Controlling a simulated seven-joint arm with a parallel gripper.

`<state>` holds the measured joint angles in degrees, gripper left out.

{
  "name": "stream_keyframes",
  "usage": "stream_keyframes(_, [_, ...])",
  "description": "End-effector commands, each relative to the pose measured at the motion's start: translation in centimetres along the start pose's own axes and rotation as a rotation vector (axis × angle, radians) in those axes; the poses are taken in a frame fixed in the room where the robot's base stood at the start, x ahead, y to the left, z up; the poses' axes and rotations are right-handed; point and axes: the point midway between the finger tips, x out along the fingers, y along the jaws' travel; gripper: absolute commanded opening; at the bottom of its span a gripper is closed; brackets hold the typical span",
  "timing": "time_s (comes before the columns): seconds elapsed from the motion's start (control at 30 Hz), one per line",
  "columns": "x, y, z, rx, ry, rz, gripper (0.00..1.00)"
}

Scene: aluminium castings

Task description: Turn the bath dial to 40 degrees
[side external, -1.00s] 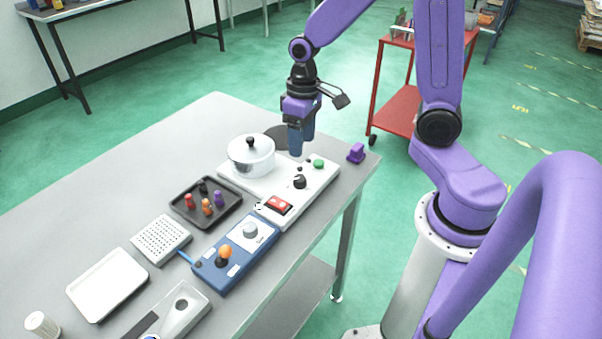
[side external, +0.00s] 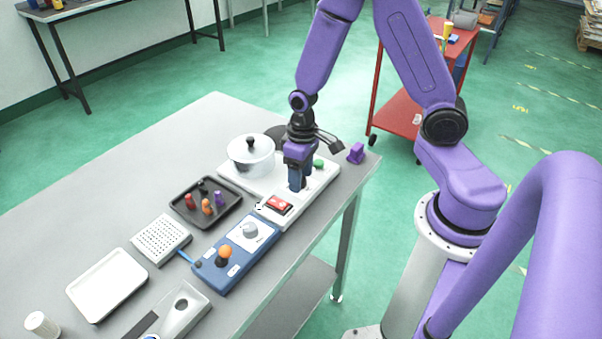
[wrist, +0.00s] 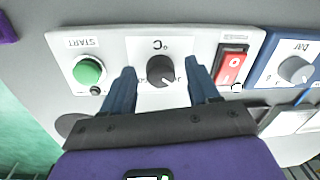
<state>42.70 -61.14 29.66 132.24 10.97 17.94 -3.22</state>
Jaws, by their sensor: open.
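The bath dial (wrist: 160,71) is a round black knob below an upside-down °C mark on the white panel (wrist: 200,42) in the wrist view. A short pale line on it seems to point to the lower right. My gripper (wrist: 159,66) is open, with one blue finger on each side of the dial and a gap to each. I cannot tell whether the fingertips are down to the knob's height. In the side view my gripper (side external: 298,184) is over the panel and hides the dial.
A green START button (wrist: 88,71) and a red rocker switch (wrist: 231,66) flank the dial. A lidded pot (side external: 251,157) stands on the same unit. A blue box with a grey knob (side external: 250,230) sits next to it. A purple block (side external: 356,153) is near the table edge.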

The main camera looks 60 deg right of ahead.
Motion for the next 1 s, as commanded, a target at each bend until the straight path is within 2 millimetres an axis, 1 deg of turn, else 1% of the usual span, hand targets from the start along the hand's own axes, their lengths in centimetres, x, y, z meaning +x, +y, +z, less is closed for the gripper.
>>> stream_keyframes(0.17, [-0.01,0.0,-0.01,0.0,0.0,0.0,0.6])
stream_keyframes(0.27, [-0.01,-0.01,0.0,0.0,0.0,0.0,0.31])
stream_keyframes(0.3, [-0.01,-0.01,0.0,0.0,0.0,0.0,0.18])
stream_keyframes(0.33, [-0.02,-0.01,0.0,0.0,0.0,0.0,0.08])
stream_keyframes(0.37, [-0.02,-0.01,0.0,0.0,0.0,0.0,0.04])
stream_keyframes(0.67, [-0.03,-0.04,0.02,0.026,0.001,0.0,0.04])
stream_keyframes(0.87, [-0.03,-0.08,0.06,0.122,0.005,0.0,0.04])
stream_keyframes(1.0, [-0.03,-0.12,0.07,0.229,0.011,0.0,0.04])
